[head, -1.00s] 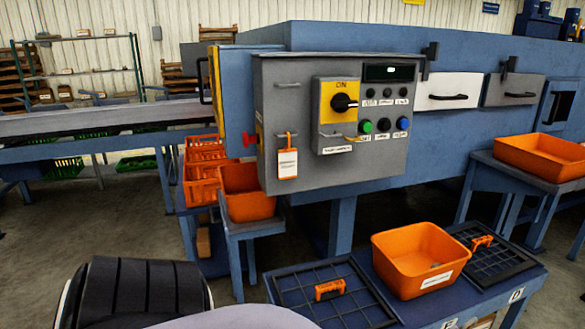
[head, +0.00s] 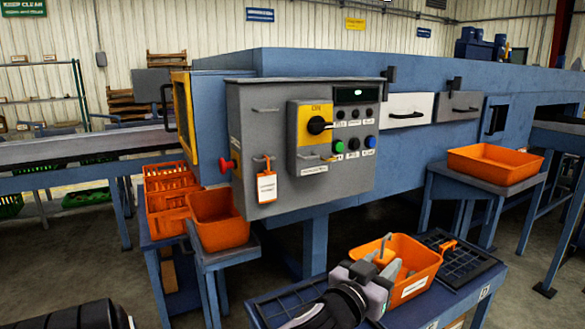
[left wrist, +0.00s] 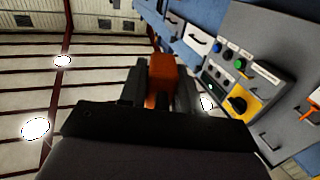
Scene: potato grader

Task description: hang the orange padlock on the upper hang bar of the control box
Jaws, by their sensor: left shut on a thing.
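The grey control box (head: 310,185) stands on the blue machine. Its upper hang bar (head: 265,110) is a thin bare handle at the upper left of the front face. A tag hangs from a lower bar on that side. My left gripper (head: 380,265) is shut on an orange padlock (left wrist: 161,80), whose body shows between the fingers in the left wrist view. The gripper is below and to the right of the box, in front of an orange bin. My right gripper is not in view.
The orange bin (head: 412,287) and a dark grid tray (head: 290,305) are on the low table. Another orange padlock (head: 447,247) is partly hidden behind the bin. A red knob (head: 225,166) sticks out at the box's left side. The space before the box front is clear.

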